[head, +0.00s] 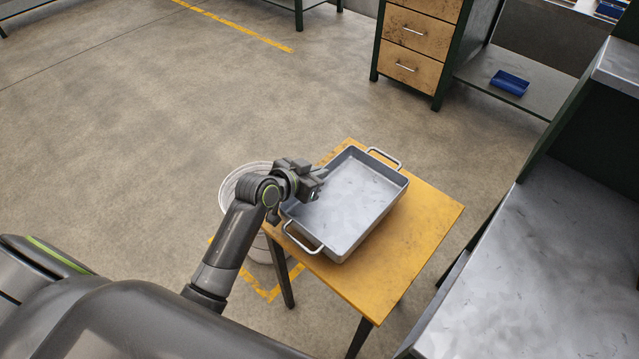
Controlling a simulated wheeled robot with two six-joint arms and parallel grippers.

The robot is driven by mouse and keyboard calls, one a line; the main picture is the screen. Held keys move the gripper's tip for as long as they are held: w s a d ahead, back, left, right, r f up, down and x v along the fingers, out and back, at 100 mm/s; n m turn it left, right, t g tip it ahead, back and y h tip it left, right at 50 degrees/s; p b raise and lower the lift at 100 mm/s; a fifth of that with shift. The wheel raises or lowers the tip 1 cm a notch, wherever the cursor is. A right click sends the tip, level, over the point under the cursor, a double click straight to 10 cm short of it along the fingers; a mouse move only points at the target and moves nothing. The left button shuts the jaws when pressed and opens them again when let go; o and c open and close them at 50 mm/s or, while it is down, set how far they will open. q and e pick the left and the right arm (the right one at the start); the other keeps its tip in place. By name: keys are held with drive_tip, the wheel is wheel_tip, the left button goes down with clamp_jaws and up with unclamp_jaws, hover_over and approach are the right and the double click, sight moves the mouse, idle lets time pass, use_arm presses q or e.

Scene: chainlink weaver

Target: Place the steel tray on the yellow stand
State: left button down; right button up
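The grey steel tray (348,203) is on the yellow stand (420,235), toward the left side of its top. It looks level and empty. One tray handle (303,240) points to the near left, the other (386,157) to the far right. My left gripper (320,179) is at the tray's far-left rim, on the side between the handles. Its fingertips are small and partly hidden, so I cannot tell whether they are open, shut or touching the rim. My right gripper is not in view.
A whitish round bin (236,187) stands on the floor left of the stand, behind my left arm. A metal-topped bench (545,280) is at the right. A drawer cabinet (415,40) and a shelf with a blue bin (510,82) are behind. The floor at left is clear.

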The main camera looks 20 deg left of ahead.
use_arm(q)
wheel_tip(320, 180, down, 3)
drive_tip(key=shift+f, duration=0.15)
drive_tip(key=shift+f+b, duration=0.15)
drive_tip(key=shift+b, duration=0.15)
drive_tip(key=c, duration=2.1)
unclamp_jaws()
drive_tip(key=shift+f, duration=0.15)
drive_tip(key=o, duration=0.5)
drive_tip(key=shift+c, duration=0.2)
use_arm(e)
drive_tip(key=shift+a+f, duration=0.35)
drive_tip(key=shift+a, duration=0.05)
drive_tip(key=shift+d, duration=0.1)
